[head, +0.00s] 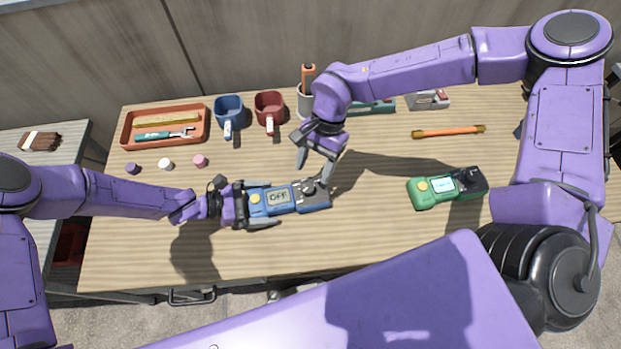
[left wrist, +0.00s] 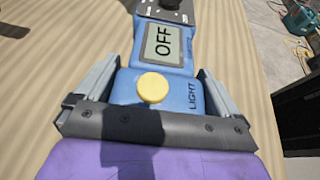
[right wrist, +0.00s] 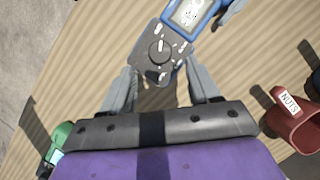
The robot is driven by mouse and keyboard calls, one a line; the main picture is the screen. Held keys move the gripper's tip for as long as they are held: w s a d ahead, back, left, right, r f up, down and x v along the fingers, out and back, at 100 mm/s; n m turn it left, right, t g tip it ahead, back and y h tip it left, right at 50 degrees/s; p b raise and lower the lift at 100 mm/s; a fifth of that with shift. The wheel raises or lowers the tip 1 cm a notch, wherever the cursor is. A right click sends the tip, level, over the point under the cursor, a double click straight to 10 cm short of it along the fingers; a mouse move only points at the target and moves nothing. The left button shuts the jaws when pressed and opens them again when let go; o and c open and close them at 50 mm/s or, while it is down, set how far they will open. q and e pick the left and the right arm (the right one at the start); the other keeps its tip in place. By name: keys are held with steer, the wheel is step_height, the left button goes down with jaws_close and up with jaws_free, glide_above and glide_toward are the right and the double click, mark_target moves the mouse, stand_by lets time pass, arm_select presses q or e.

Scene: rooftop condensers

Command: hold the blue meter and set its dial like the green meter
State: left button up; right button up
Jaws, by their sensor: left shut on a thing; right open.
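The blue meter (head: 283,199) lies on the wooden table in the head view, its screen reading OFF. My left gripper (head: 250,204) is shut on its left end, around the yellow button (left wrist: 153,88) marked LIGHT in the left wrist view. My right gripper (head: 320,172) is open above the meter's dark dial end. In the right wrist view the round dial (right wrist: 159,52) shows just beyond the open fingers, not between them. The green meter (head: 447,187) lies to the right on the table with a lit screen; its reading and dial position are too small to tell.
An orange tray (head: 122,132) with tools, a blue mug (head: 229,108), a red mug (head: 269,106) and a grey cup (head: 305,101) stand along the back. Small caps (head: 166,164) lie at left. An orange tool (head: 448,132) lies behind the green meter. The front table strip is clear.

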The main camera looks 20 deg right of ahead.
mark_target(309, 186)
steer(key=x, duration=0.5)
steer(key=c, duration=1)
steer(key=shift+c, duration=0.2)
